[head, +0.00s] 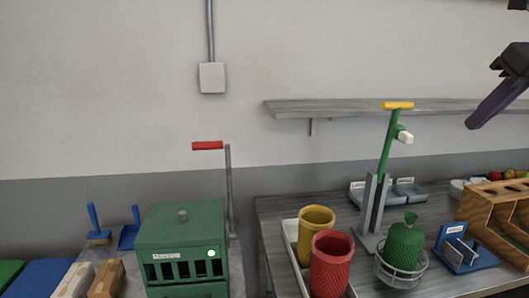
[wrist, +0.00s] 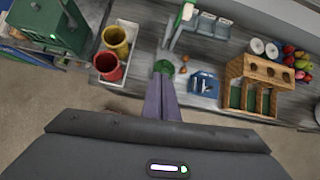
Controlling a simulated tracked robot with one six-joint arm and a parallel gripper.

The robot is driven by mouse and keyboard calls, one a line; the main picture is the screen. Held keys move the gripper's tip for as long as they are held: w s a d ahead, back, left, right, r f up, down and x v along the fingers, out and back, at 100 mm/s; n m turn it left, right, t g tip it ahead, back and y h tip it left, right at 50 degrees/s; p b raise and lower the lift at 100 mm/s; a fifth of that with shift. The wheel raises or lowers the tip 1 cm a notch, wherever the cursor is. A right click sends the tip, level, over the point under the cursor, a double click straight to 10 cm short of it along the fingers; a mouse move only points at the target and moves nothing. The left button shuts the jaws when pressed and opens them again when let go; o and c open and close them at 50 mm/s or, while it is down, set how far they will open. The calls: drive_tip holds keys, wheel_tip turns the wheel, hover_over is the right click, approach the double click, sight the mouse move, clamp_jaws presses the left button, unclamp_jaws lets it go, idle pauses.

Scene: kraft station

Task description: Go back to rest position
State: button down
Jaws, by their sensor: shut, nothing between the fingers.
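My gripper (head: 497,101) hangs in the air at the upper right of the head view, above and in front of the wall shelf. Its purple fingers are shut and hold nothing. In the wrist view the gripper (wrist: 162,88) points at the table from above, and its fingertips overlap the green textured container (wrist: 164,67) in the picture. The head view shows that container (head: 404,247) standing in a wire basket on the table, well below the gripper and apart from it.
A green lever press (head: 384,160) stands on the table (head: 450,278). Yellow (head: 316,222) and red (head: 330,265) cups stand in a white tray. A blue holder (head: 466,253) and wooden rack (head: 492,219) are at right, a green box (head: 181,240) at left. A wall shelf (head: 340,107) runs behind.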

drive_tip(key=w+d+f+n+h, duration=0.1)
drive_tip(key=d+f+n, duration=0.3)
drive_tip(key=f+n, duration=0.45)
drive_tip(key=a+f+n+g, duration=0.1)
drive_tip(key=a+f+n, duration=0.4)
drive_tip(key=f+n, duration=0.3)
drive_tip(key=s+a+f+n, duration=0.8)
drive_tip(key=a+f, duration=0.2)
drive_tip(key=a, duration=0.2)
drive_tip(key=s+a+f+n, duration=0.8)
drive_tip(key=a+f+n, duration=0.1)
drive_tip(key=a, duration=0.4)
drive_tip(key=shift+s+a+f+g, duration=0.2)
drive_tip(key=shift+f+g, duration=0.2)
drive_tip(key=shift+f, duration=0.35)
